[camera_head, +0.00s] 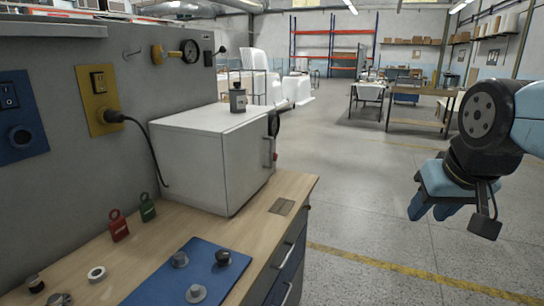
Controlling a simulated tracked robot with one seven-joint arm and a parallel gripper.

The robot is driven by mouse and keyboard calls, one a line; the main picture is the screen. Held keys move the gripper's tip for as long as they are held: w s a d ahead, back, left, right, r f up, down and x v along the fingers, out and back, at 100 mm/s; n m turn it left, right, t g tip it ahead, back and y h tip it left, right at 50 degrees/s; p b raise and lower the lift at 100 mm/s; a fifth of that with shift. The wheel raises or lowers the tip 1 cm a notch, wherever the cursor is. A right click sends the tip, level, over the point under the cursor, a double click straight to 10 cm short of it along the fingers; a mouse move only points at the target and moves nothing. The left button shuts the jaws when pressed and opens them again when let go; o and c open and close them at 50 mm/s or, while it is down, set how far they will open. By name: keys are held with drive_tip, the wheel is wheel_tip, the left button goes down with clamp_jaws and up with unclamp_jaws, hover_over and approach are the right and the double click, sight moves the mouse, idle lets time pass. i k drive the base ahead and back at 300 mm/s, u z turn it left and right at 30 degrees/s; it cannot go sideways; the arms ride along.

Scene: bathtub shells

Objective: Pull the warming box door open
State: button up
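The warming box (208,160) is a light grey box on the wooden bench against the panel. Its front faces right, seen at a steep angle, with a handle (270,153) and a dark round dial (274,124). The door looks shut, though its edge is hard to make out. My gripper (432,210) hangs at the right over the open floor, well apart from the box.
A small grey canister (238,100) stands on the box. A black cable runs from the yellow socket (100,95) behind it. Red (118,228) and green (147,208) padlocks and a blue mat (190,277) with knobs lie on the bench (255,210). The floor between bench and gripper is clear.

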sight(246, 145)
drive_tip(key=k, duration=1.05)
drive_tip(key=z, duration=0.45)
drive_tip(key=i, duration=2.05)
drive_tip(key=u, duration=0.55)
